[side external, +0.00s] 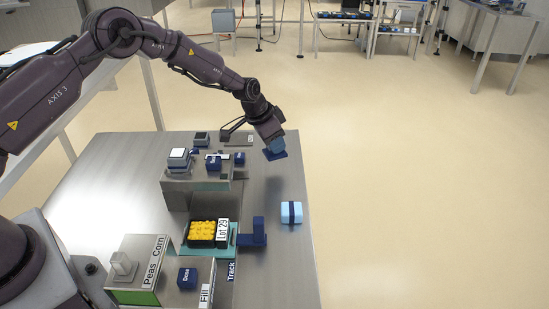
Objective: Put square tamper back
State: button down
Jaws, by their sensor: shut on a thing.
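My gripper (273,138) is at the far right side of the steel table, above its right edge. It is shut on the square tamper (276,155), which has a flat dark blue square plate at the bottom. The plate hangs slightly tilted, and the gripper hides most of the upper part. The tamper appears raised clear of the table. I cannot make out an empty place for it.
A grey station (190,184) with several small blocks stands left of my gripper. A tray of yellow pieces (202,233), labelled Lot 29, sits nearer. A light blue block (291,218) with a dark band lies at the right. The Peas/Corn box (138,273) is in front.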

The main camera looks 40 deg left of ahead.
jog(key=shift+f, duration=2.3)
jog(key=shift+f, duration=0.15)
jog(key=c, duration=0.9)
grip_release()
jog(key=v, duration=1.2)
jog(key=shift+r, duration=0.2)
